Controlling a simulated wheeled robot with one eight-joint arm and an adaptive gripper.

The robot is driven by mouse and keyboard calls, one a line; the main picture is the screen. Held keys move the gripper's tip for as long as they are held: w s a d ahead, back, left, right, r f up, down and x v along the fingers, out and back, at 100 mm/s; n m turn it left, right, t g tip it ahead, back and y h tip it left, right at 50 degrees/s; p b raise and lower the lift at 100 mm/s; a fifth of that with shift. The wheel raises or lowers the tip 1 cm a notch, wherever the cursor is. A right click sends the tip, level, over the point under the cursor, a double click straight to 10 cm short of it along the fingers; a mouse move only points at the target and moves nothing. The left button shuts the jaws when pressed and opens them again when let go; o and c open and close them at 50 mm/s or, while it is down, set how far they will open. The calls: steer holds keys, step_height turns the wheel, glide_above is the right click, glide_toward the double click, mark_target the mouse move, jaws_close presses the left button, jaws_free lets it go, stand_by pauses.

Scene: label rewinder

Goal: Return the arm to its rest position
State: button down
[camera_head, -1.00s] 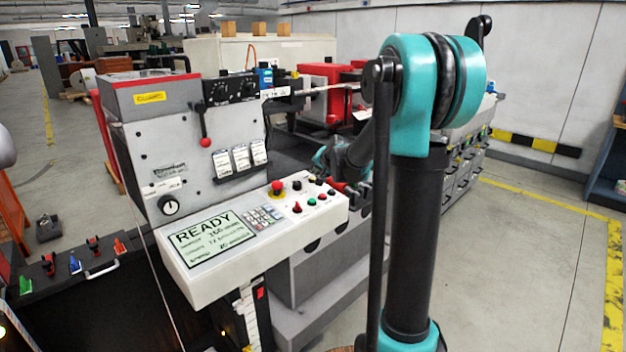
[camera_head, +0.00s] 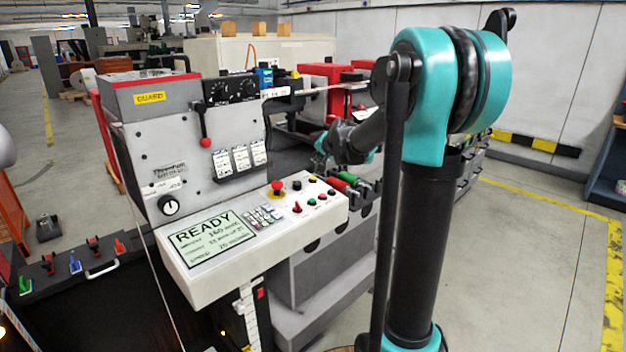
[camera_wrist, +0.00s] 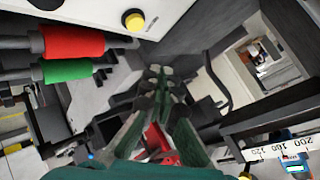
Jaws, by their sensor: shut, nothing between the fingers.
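My gripper (camera_wrist: 163,75) shows in the wrist view as dark green fingers meeting at their tips, shut and empty. In the head view my teal and black arm rises at the right and reaches back behind the control panel (camera_head: 180,255). Its wrist end hangs in the air near the far right corner of the machine, small and partly hidden by my own arm. A red roller (camera_wrist: 72,42) and a green roller (camera_wrist: 67,70) lie to the left of the fingers in the wrist view, apart from them.
The grey label machine (camera_head: 190,150) stands left of my arm, its screen reading READY. A yellow button (camera_wrist: 134,20) is above the fingers in the wrist view. A numbered scale (camera_wrist: 275,150) is at lower right. Floor (camera_head: 530,250) is clear on the right.

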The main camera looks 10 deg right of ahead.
stand_by(0.3)
steer(key=s+d+f+n+g+h, duration=0.1)
steer(key=s+f+n+g, duration=0.1)
steer(key=s+f, duration=0.5)
steer(key=s+d+f+n+g, duration=0.1)
steer(key=s+f, duration=0.6)
steer(key=s, duration=1.3)
steer(key=s+d+f+n+g+h, duration=0.1)
steer(key=s+f+n+g, duration=0.2)
steer(key=s+f, duration=0.4)
steer(key=s+n, duration=0.1)
steer(key=s, duration=0.5)
steer(key=shift+s+d+h, duration=0.25)
steer(key=shift+d+h, duration=0.05)
steer(key=shift+d, duration=0.05)
